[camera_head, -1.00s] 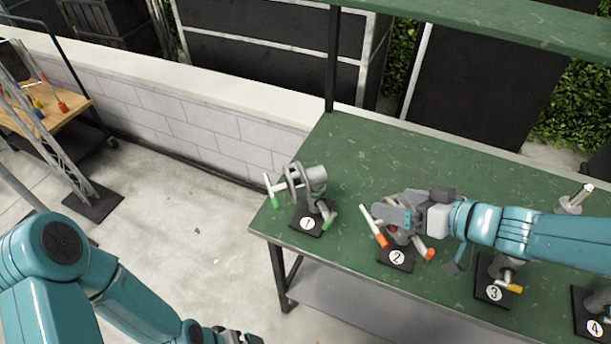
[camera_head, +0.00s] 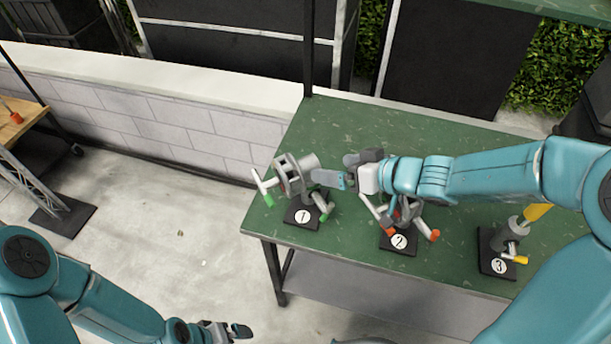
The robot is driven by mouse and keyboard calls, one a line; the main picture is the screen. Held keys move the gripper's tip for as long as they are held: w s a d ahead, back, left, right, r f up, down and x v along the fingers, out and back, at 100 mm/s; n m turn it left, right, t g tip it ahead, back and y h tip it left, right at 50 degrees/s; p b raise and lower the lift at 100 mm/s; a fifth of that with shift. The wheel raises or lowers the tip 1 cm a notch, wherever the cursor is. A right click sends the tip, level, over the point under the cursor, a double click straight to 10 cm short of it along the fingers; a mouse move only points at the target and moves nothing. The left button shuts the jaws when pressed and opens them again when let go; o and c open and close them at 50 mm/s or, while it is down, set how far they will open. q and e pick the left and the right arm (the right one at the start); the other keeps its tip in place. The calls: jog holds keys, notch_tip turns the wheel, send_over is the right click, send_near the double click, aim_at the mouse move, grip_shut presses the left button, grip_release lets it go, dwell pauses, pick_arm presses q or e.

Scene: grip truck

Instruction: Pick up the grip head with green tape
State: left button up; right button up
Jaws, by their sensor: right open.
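The grip head with green tape (camera_head: 292,175) stands on the black base numbered 1, at the left end of the green table (camera_head: 340,130). Green tape shows on its handle ends. My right gripper (camera_head: 330,179) is open and comes in from the right, with its fingers close beside the head's grey round body. I cannot tell whether they touch it. My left gripper (camera_head: 238,331) is low at the bottom, off the table and far from the head. Whether it is open or shut is unclear.
A grip head with orange-red tape (camera_head: 407,213) stands on base 2, partly hidden under my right arm. A yellow-taped head (camera_head: 511,235) stands on base 3. A black post (camera_head: 308,50) rises at the table's back left. A white wall (camera_head: 180,125) runs behind.

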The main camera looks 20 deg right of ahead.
aim_at(306, 163)
jog(key=b+x, duration=0.1)
jog(key=x, duration=0.5)
jog(key=shift+w+a, duration=0.2)
jog(key=shift+w, duration=0.1)
jog(key=shift+s+r, duration=0.2)
jog(key=shift+s, duration=0.05)
jog(key=shift+w+f, duration=0.15)
jog(key=shift+w, duration=0.1)
jog(key=c, duration=1.1)
jog(key=shift+s, duration=0.1)
grip_shut()
